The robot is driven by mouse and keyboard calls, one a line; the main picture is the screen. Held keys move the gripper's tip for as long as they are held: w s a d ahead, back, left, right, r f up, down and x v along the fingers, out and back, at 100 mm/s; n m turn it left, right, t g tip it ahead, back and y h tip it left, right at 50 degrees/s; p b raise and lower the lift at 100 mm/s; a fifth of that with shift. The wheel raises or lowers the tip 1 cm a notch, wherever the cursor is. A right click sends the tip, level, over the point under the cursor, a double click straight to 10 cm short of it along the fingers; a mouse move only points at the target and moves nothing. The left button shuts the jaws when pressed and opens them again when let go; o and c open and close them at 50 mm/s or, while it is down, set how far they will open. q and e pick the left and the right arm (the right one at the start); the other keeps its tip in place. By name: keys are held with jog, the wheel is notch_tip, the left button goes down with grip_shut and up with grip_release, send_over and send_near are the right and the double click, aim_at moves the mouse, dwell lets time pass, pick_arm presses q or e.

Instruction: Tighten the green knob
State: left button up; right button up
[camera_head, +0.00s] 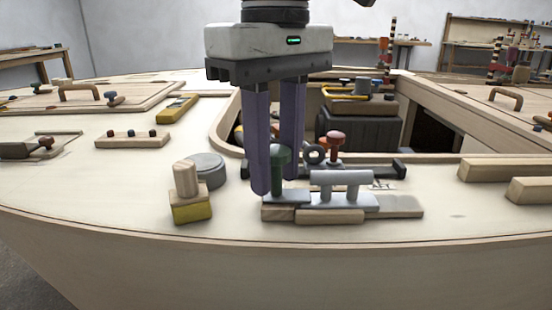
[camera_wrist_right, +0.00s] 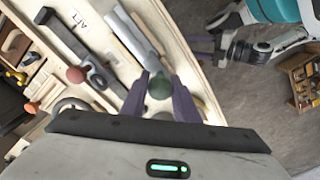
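The green knob (camera_head: 280,157) stands upright on its stem, on a grey plate at the left end of a latch block (camera_head: 390,207) near the hull's front edge. My right gripper (camera_head: 275,182) reaches down from above, with one purple finger on each side of the knob. In the right wrist view, the round top of the green knob (camera_wrist_right: 160,87) fills the gap between the fingertips (camera_wrist_right: 160,80), and the fingers look closed on it. My left gripper (camera_wrist_right: 198,48) shows in the right wrist view, its fingers apart and empty; it is out of the head view.
A red knob (camera_head: 336,140) on a dark bar stands just behind. Grey double posts (camera_head: 341,185) are close on the right. A wooden peg on a yellow block (camera_head: 189,196) and a grey round cap (camera_head: 209,168) stand left. The hull opening lies behind.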

aim_at(276, 149)
jog(key=o, duration=0.3)
jog(key=shift+r, duration=0.15)
jog(key=shift+o, duration=0.3)
pick_arm(q)
jog(key=shift+r, duration=0.15)
pick_arm(e)
notch_tip(276, 149, up, 2)
jog(key=shift+r+p, duration=0.2)
jog(key=shift+p, duration=0.6)
notch_tip(276, 149, up, 7)
jog(key=p, duration=0.3)
jog(key=shift+r+p, duration=0.1)
jog(key=shift+p, duration=0.2)
pick_arm(q)
jog(key=a+f, duration=0.1)
jog(key=a+f+g+y, duration=0.1)
jog(key=f, duration=0.1)
jog(key=s+a+f+g+y, duration=0.1)
jog(key=shift+f, duration=0.15)
pick_arm(e)
jog(key=shift+r, duration=0.3)
